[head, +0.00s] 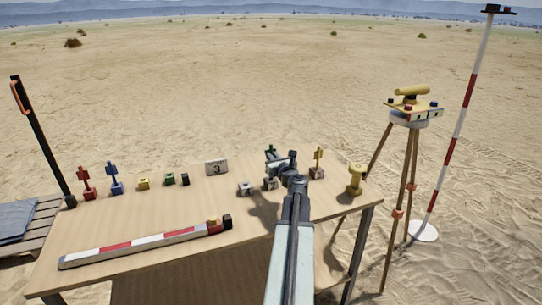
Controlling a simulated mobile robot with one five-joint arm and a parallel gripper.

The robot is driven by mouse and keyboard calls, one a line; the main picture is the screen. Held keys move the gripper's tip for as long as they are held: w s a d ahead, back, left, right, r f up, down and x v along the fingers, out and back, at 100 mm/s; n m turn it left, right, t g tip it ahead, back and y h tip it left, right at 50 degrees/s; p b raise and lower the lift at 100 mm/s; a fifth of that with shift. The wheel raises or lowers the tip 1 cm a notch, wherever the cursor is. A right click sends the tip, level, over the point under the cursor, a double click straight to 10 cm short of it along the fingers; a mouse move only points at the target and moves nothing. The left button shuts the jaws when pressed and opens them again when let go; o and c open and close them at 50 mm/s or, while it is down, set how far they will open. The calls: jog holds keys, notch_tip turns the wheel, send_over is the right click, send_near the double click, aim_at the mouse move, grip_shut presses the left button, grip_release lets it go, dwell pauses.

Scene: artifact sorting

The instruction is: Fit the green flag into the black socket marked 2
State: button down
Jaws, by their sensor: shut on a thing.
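My gripper (279,163) is over the right half of the table, shut on the green flag (270,149). Only a little of the flag shows beside the jaws; its lower end is largely hidden. Just below and in front of the gripper is a small grey-looking block (270,184), partly covered by my arm. Another similar block (246,188) stands to its left. A third block (317,173) at the right has a yellow flag (319,156) standing in it. I cannot read a 2 on any block. Whether the green flag touches a block I cannot tell.
On the wooden table (150,225) stand a red flag (87,182), a blue flag (114,180), small blocks (143,183), a card marked 3 (217,168) and a yellow spool-like object (355,180). A striped bar (130,246) lies in front. A tripod instrument (409,115) stands to the right.

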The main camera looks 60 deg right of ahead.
jog(key=shift+f+b, duration=2.3)
jog(key=shift+f, duration=0.05)
jog(key=c, duration=1.4)
grip_release()
jog(key=shift+r, duration=0.1)
jog(key=v, duration=0.7)
jog(key=shift+s+a, duration=0.25)
jog(key=shift+s, duration=0.05)
